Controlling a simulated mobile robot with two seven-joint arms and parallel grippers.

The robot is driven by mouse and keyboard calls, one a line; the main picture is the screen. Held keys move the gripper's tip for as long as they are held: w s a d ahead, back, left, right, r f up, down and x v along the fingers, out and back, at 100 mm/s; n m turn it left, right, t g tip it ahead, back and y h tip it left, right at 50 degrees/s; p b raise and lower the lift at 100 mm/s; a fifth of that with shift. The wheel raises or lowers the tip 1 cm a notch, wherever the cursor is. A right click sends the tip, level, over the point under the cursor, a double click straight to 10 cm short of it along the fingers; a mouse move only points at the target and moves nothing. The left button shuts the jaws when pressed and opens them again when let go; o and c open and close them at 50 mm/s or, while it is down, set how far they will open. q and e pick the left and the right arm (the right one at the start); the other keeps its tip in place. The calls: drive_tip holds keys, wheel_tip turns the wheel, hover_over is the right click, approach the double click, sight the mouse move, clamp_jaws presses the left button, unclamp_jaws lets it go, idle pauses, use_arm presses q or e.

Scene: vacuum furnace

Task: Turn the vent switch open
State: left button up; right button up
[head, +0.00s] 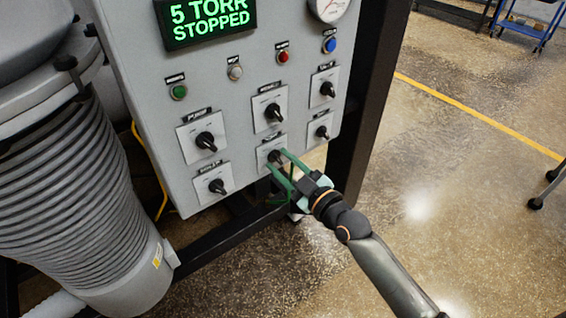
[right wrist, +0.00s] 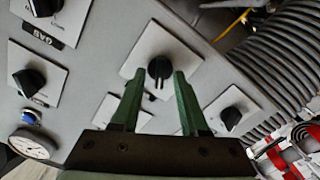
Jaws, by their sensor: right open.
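A grey control panel (head: 222,98) carries several black rotary switches on white plates, in two rows. My right gripper (head: 276,160) is at the lower middle switch (head: 272,153), whose label is too small to read for sure. Its green fingers are open. In the right wrist view, a black knob (right wrist: 159,68) shows between the two open fingertips (right wrist: 158,78), with a gap on each side. I cannot tell whether a finger touches it. Which switch is the vent is not clear. My left gripper is not in view.
A green display (head: 208,20) reads 5 TORR STOPPED, beside a gauge (head: 328,8). Neighbouring switches (head: 217,185) and (head: 322,131) flank the middle one closely. A ribbed grey vessel (head: 75,180) stands left; a dark frame post (head: 372,100) stands right.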

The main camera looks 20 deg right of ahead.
clamp_jaws()
idle(0.6)
